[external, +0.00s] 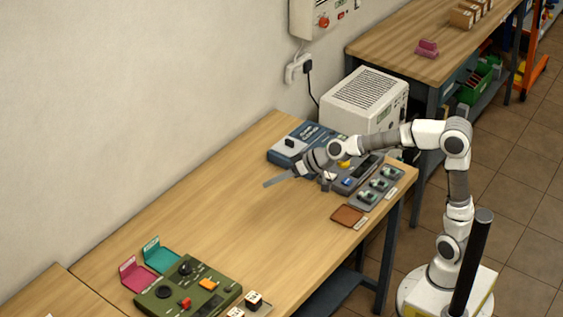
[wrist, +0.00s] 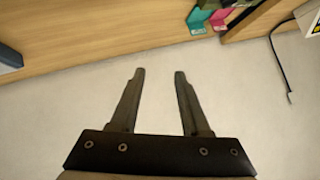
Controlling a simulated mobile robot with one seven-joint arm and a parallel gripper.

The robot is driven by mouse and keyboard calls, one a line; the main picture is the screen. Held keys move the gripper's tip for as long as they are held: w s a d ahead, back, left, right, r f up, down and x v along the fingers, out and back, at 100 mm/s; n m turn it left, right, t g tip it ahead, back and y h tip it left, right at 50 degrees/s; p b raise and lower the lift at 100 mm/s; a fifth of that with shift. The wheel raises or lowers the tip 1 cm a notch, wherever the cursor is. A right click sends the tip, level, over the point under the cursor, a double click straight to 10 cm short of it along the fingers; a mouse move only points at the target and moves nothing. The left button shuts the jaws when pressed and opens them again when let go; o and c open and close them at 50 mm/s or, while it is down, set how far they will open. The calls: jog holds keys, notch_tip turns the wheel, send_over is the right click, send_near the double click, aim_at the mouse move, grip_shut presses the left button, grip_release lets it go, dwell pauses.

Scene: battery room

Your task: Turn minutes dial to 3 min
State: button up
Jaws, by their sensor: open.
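An olive-green control box (external: 205,287) sits on the near left of the bench. It has a black knob at its back (external: 185,267), a second dark round dial (external: 163,292) in front, a red control and an orange control. Labels are too small to read, so I cannot tell which is the minutes dial or its setting. My gripper (external: 275,181) is above the far half of the bench, well away from the green box. In the wrist view my gripper (wrist: 159,74) has its two fingers apart with nothing between them.
Pink (external: 137,274) and teal (external: 160,255) holders stand behind the green box. Small labelled blocks (external: 254,299) lie to its right. A blue device (external: 290,148), grey panels and a brown pad (external: 348,216) sit at the far end. The bench middle is clear.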

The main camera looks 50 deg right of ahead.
jog(key=w+d+r+m+t+h+p, duration=0.2)
jog(key=w+d+r+m+p, duration=0.3)
jog(key=w, duration=0.4)
jog(key=w+d+r+m+t+h+p, duration=0.3)
jog(key=w+d+r+m, duration=0.3)
jog(key=w, duration=0.4)
jog(key=w+d+m+g+h+p, duration=0.2)
jog(key=d+m+g+h+p, duration=0.3)
jog(key=d, duration=1)
jog(key=s+d+f+m+g+y+p, duration=0.4)
jog(key=s+d+f+y, duration=0.15)
jog(key=d, duration=0.25)
jog(key=s+d+f+m+g+y+p, duration=0.3)
jog(key=s+d+f+m+y, duration=0.15)
jog(key=s+d, duration=0.35)
jog(key=shift+n+h, duration=0.35)
jog(key=shift+h, duration=0.25)
jog(key=x, duration=1.7)
jog(key=shift+w+d+f, duration=0.15)
jog(key=shift+d+f, duration=0.1)
jog(key=shift+f, duration=0.15)
